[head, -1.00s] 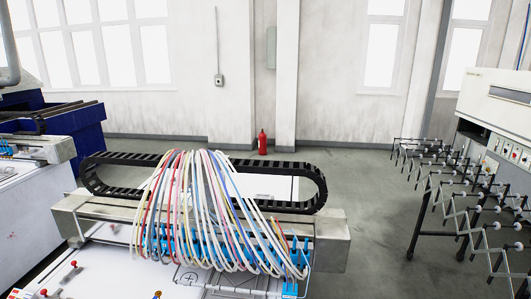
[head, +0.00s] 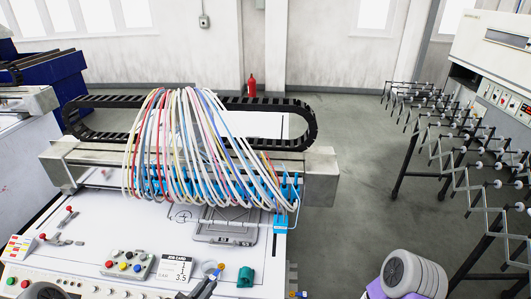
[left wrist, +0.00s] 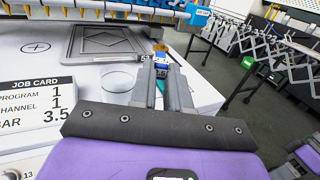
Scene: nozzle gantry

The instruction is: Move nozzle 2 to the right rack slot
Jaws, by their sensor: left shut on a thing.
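My left gripper (head: 207,283) is low in the head view, over the front of the white table. Its fingers (left wrist: 160,75) are shut on a small blue nozzle with a yellow end (left wrist: 160,60); its number cannot be read. The nozzle also shows in the head view (head: 217,270), beside a teal block (head: 245,277). A row of blue nozzles (head: 215,188) with many coloured hoses sits along the gantry beam. A blue block (head: 281,222) is at the row's right end. I cannot tell which place is the right rack slot.
A dark framed plate (head: 228,224) lies on the table behind my left gripper. A job card (head: 175,268), a button box (head: 128,264) and red-topped pins (head: 65,222) stand to the left. A folding roller conveyor (head: 455,150) stands right, past open floor.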

